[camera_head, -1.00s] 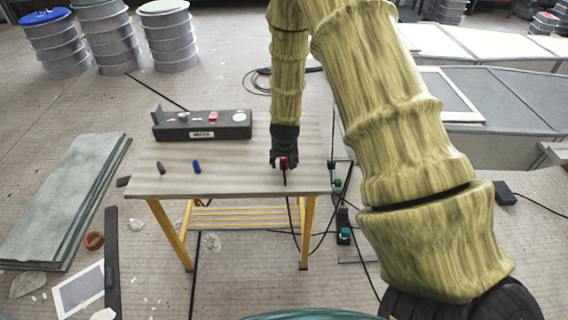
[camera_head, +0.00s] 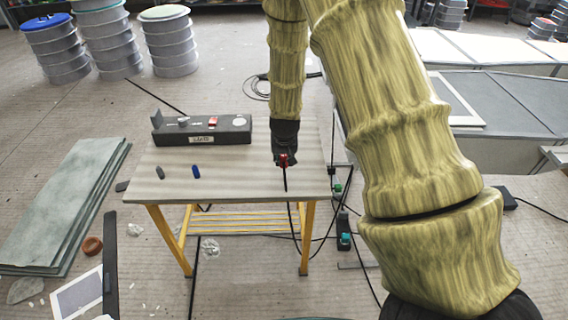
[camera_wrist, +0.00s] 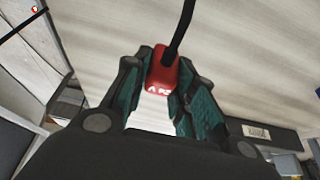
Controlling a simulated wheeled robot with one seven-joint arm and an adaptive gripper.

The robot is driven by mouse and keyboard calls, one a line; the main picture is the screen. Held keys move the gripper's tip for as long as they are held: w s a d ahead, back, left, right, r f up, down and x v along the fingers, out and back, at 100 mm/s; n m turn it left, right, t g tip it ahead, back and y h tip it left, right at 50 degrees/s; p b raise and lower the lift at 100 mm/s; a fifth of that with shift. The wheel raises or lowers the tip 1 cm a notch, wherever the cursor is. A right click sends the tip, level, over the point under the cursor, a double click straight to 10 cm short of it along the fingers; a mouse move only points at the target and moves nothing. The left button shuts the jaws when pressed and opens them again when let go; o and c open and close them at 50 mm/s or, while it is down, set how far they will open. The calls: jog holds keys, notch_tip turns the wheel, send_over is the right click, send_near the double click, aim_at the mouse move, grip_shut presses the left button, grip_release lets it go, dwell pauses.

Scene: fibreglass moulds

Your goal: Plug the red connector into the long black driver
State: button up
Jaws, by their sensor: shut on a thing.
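My gripper (camera_head: 285,158) is shut on the red connector (camera_head: 284,160) near the right end of the table. In the wrist view the red connector (camera_wrist: 163,72) sits between the two green-padded fingers, with a black cable running up from it. The long black driver (camera_head: 225,131) lies along the back of the table, left of my gripper and apart from it. It has a red part and a round white part on top, and a label on its front. Part of it shows in the wrist view (camera_wrist: 270,138) at the lower right.
A grey piece (camera_head: 160,172) and a blue piece (camera_head: 196,171) stand at the table's front left. The connector's cable hangs over the front edge. Ribbed drums (camera_head: 168,42) stand behind on the left; grey sheets (camera_head: 65,205) lie at left.

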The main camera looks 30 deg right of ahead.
jog(key=s+a+b, duration=0.1)
jog(key=s+a, duration=0.2)
jog(key=s, duration=0.4)
jog(key=s+a+r+b, duration=0.1)
jog(key=s+a, duration=0.2)
jog(key=s, duration=0.4)
jog(key=shift+s+a+r, duration=0.15)
jog(key=shift+s+r, duration=0.15)
jog(key=shift+s, duration=0.05)
